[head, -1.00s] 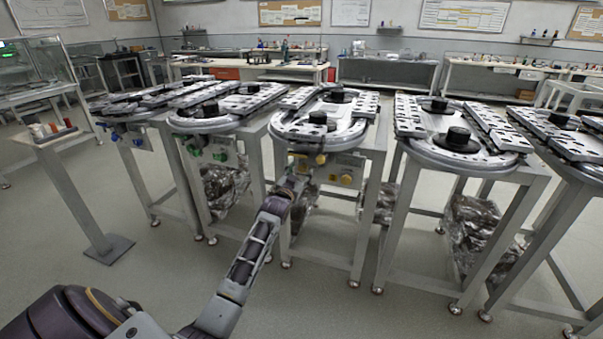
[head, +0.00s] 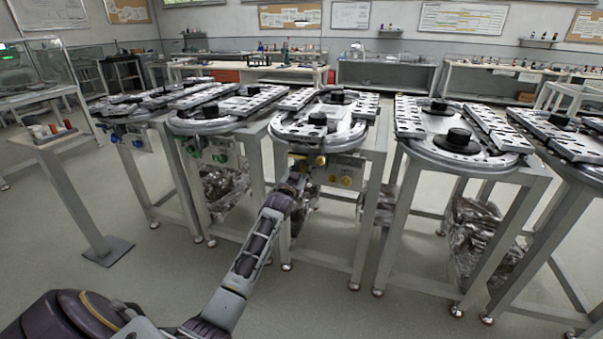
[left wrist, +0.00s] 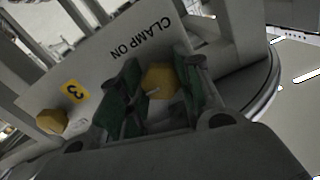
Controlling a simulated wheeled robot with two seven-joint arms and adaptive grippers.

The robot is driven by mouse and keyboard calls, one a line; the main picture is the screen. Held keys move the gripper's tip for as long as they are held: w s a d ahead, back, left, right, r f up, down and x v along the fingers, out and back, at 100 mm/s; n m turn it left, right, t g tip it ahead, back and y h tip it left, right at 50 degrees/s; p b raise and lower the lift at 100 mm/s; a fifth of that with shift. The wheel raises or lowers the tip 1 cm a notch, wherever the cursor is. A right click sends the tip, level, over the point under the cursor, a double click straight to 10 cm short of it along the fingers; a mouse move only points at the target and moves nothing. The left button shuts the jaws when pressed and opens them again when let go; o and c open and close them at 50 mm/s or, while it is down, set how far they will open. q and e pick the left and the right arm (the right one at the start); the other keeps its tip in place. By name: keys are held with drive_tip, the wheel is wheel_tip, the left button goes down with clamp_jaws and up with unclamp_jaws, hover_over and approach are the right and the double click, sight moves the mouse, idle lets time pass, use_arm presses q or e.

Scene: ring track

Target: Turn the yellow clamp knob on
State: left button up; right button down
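The yellow clamp knob (left wrist: 160,82) is on a pale panel lettered "CLAMP ON" in the left wrist view. It sits between the two green-padded fingers of my left gripper (left wrist: 160,88) and nearly fills the gap. Whether both pads press on it I cannot tell. A second yellow knob (left wrist: 50,121) is on the same panel, beside a yellow "3" label. In the head view my left gripper (head: 297,180) reaches the front of the middle ring track (head: 285,126), mostly hidden by its own arm. My right gripper is not in view.
Similar ring-track stands flank the middle one, with green knobs (head: 220,157) on the left neighbour and blue ones further left. A small side stand (head: 70,143) is at far left. Grey floor (head: 330,305) is clear in front.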

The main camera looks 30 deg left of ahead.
use_arm(q)
drive_tip(key=c, duration=0.3)
drive_tip(key=shift+c, duration=0.2)
